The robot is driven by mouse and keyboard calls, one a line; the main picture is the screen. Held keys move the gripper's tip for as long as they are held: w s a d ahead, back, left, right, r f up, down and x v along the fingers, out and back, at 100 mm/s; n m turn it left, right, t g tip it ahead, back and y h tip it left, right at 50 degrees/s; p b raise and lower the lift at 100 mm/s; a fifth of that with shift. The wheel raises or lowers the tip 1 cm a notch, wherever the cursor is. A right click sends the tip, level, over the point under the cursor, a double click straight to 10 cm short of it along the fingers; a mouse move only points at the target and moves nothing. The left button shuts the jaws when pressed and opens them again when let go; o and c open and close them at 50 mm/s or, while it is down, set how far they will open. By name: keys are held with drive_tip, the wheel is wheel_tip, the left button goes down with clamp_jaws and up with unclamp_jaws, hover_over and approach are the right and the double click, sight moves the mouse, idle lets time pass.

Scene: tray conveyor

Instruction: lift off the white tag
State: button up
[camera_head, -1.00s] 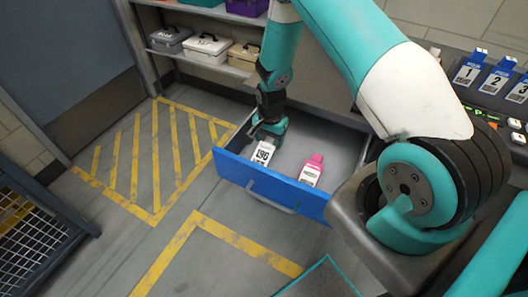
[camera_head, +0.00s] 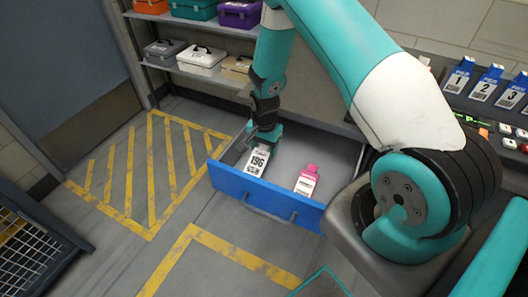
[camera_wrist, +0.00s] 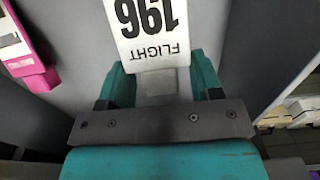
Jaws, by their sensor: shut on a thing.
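The white tag (camera_head: 258,160), printed "196", is in the left part of the open blue drawer (camera_head: 265,196). In the wrist view the tag (camera_wrist: 146,22) shows the word "FLIGHT" and its number upside down. My gripper (camera_wrist: 155,84) is shut on the tag's end by the word "FLIGHT". In the head view my gripper (camera_head: 266,138) reaches down into the drawer from above. I cannot tell whether the tag touches the drawer floor.
A white tag with a pink end (camera_head: 306,180) lies to the right in the same drawer. Shelves with toolboxes (camera_head: 202,60) stand behind. Blue numbered tags (camera_head: 487,84) stand at the upper right. Yellow-marked floor is clear on the left.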

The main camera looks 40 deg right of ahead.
wheel_tip(320, 180, up, 18)
drive_tip(key=shift+f, duration=0.1)
wheel_tip(320, 180, up, 6)
drive_tip(key=p, duration=0.5)
drive_tip(key=shift+r, duration=0.25)
idle(0.5)
